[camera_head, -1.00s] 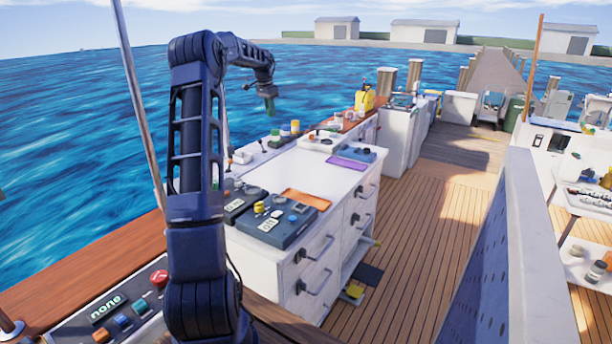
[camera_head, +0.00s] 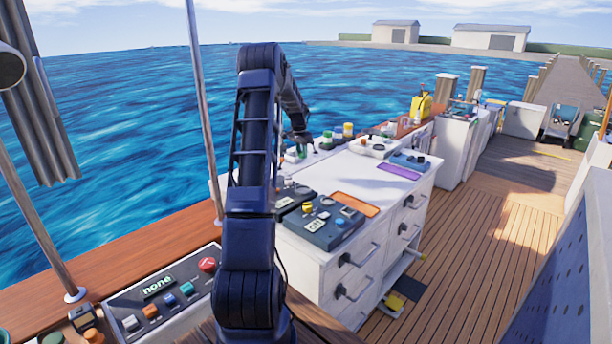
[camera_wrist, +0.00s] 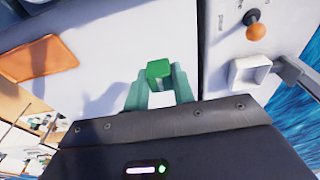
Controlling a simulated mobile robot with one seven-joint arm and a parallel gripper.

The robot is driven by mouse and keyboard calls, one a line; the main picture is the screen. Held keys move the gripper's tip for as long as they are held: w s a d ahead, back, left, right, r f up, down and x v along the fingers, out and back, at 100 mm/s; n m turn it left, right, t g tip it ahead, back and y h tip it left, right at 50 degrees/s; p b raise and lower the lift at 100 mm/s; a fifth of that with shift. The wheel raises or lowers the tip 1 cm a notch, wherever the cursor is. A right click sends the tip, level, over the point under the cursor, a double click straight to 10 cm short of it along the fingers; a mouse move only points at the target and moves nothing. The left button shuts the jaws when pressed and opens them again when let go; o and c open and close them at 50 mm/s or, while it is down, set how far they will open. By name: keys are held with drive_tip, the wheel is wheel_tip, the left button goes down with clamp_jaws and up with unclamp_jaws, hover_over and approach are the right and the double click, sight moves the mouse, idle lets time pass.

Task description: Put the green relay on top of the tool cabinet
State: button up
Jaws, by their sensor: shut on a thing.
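The green relay (camera_wrist: 158,69) is a small green block held between the teal fingers of my gripper (camera_wrist: 160,84) in the wrist view. In the head view my gripper (camera_head: 300,146) is at the back left of the white tool cabinet (camera_head: 335,176), low near its top; the relay is too small there to make out clearly. In the wrist view a bare part of the white cabinet top (camera_wrist: 108,62) lies below and to the left of the relay. I cannot tell whether the relay touches it.
The cabinet top carries an orange mat (camera_head: 355,204), a purple mat (camera_head: 398,172) and dark control boxes (camera_head: 322,226). A white panel with an orange knob (camera_wrist: 256,31) and a small white socket box (camera_wrist: 249,72) are right of my gripper. The middle of the cabinet top is clear.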

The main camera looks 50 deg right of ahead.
sight(303, 180)
wheel_tip(303, 180, down, 12)
drive_tip(key=shift+r, duration=0.25)
idle(0.3)
drive_tip(key=shift+f, duration=0.1)
drive_tip(key=o, duration=1)
